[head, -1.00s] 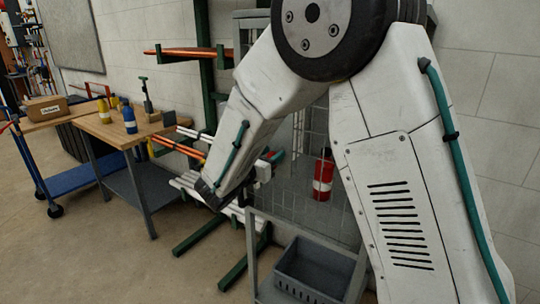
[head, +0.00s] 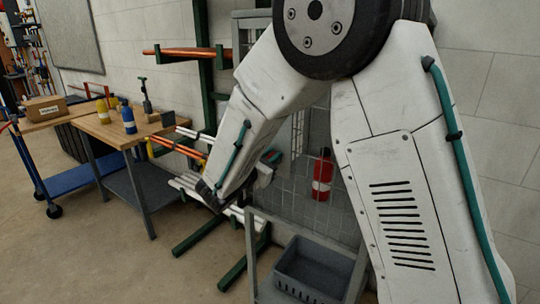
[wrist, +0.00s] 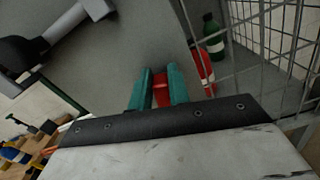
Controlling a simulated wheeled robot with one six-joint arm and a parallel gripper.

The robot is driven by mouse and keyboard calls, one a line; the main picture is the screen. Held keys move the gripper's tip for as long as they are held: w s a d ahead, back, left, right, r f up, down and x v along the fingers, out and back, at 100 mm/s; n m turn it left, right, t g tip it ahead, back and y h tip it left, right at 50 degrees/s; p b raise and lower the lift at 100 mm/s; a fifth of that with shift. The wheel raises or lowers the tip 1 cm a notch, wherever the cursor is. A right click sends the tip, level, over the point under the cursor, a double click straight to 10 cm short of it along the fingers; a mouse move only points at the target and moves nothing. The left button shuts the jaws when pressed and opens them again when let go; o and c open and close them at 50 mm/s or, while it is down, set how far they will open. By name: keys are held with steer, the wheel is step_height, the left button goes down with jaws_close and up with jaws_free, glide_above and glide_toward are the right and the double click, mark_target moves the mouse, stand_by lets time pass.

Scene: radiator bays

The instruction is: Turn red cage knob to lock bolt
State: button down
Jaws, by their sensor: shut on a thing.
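The red cage knob (wrist: 162,97) sits between the teal fingers of my gripper (wrist: 158,90) in the wrist view. My gripper is shut on it, and the fingers cover its sides. In the head view my gripper (head: 271,157) shows small beside the wire cage (head: 299,130), and the knob is not clear there. I cannot make out the bolt in either view, so I cannot tell its position.
Inside the cage stands a red cylinder (head: 322,176) with a white band; a green bottle (wrist: 212,38) shows behind it. A grey crate (head: 308,270) sits low below. A pipe rack (head: 208,90) and a wooden workbench (head: 113,128) stand left. Floor at front left is clear.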

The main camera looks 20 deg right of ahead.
mark_target(284, 160)
steer(key=m, duration=0.3)
steer(key=shift+s+d+f+m, duration=0.2)
steer(key=shift+s+f+m, duration=0.05)
steer(key=shift+s+m, duration=0.05)
steer(key=m, duration=0.2)
steer(key=f+m, duration=0.1)
steer(key=m, duration=0.4)
steer(key=shift+s+d+f, duration=0.15)
steer(key=shift+s+d, duration=0.15)
steer(key=shift+s, duration=0.1)
steer(key=shift+f+m, duration=0.2)
steer(key=shift+m, duration=0.9)
steer(key=shift+f+m, duration=0.2)
steer(key=shift+m, duration=0.9)
steer(key=c, duration=1.3)
jaws_free()
steer(key=shift+s, duration=0.1)
